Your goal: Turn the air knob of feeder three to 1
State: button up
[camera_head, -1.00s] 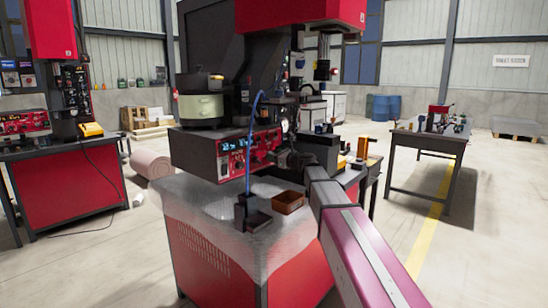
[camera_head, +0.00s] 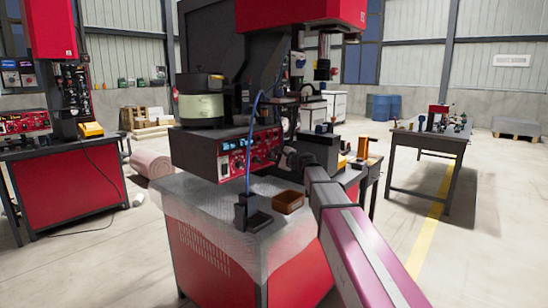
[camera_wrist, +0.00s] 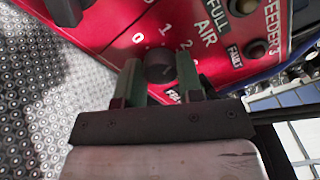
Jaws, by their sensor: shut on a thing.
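The air knob (camera_wrist: 158,68) is a dark round knob on a red panel (camera_wrist: 105,22) marked AIR, FULL, FAULT and FEEDER 3. The marks 0, 1 and 2 stand around its upper side. My gripper (camera_wrist: 159,75) has one greenish finger on each side of the knob and is shut on it. I cannot tell which mark the knob points at. In the head view the red control box (camera_head: 232,160) sits under the bowl feeder (camera_head: 201,105). My gripper (camera_head: 285,160) is at the right end of its front, too small there to show the fingers.
A black button (camera_wrist: 243,7) is up and right of the knob in the wrist view. A blue hose (camera_head: 249,125) hangs before the control box to a black stand (camera_head: 250,215). A brown tray (camera_head: 288,202) lies on the bench top.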

jog(key=n, duration=0.5)
jog(key=shift+s, duration=0.1)
jog(key=shift+f, duration=0.1)
dwell(0.4)
jog(key=o, duration=0.9)
jog(key=shift+o, duration=0.2)
jog(key=v, duration=1)
jog(key=shift+s+d, duration=0.25)
jog(key=shift+d, duration=0.05)
